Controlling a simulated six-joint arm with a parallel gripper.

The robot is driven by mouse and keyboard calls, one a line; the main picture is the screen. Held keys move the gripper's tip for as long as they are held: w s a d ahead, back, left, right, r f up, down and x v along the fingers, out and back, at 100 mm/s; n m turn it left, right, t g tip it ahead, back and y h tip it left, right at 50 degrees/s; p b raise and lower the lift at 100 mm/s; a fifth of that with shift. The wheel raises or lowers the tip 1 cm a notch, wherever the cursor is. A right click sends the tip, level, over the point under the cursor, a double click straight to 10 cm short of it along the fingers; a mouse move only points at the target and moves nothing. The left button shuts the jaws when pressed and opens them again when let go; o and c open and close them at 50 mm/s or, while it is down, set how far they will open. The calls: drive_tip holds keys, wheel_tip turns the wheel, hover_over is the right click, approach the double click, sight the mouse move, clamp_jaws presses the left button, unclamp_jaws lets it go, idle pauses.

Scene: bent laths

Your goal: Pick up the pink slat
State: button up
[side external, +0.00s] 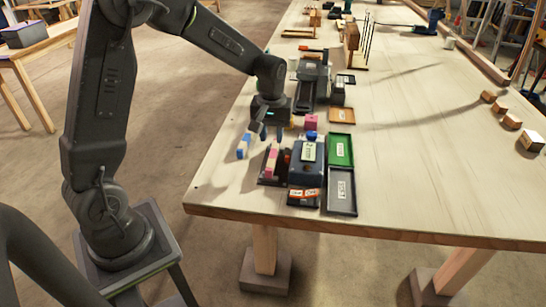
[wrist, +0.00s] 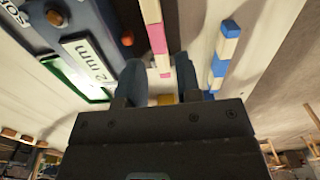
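The pink slat (side external: 271,162), banded pink and white, lies near the table's front left edge, at a dark holder beside a blue block. In the wrist view the pink slat (wrist: 157,38) runs from the top edge down toward the gap between my fingers. My gripper (side external: 267,131) is pointed down just beyond the slat's far end in the side view. In the wrist view my gripper (wrist: 160,78) has its two fingers apart, with nothing clearly held. The slat's lower end shows between them; I cannot tell whether they touch it.
A blue-and-white slat (side external: 243,147) lies to the left; it also shows in the wrist view (wrist: 225,50). The blue labelled block (side external: 306,172) stands close on the right, with a green tray (side external: 350,150) and grey tray (side external: 341,208) beyond. The table's right side is mostly clear.

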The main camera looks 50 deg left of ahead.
sight(273, 153)
drive_tip(key=shift+w+d+f, duration=0.1)
drive_tip(key=shift+f, duration=1.55)
drive_tip(key=shift+w+d+f, duration=0.1)
drive_tip(key=shift+f, duration=1.55)
drive_tip(key=shift+c, duration=0.5)
clamp_jaws()
drive_tip(key=shift+r, duration=0.1)
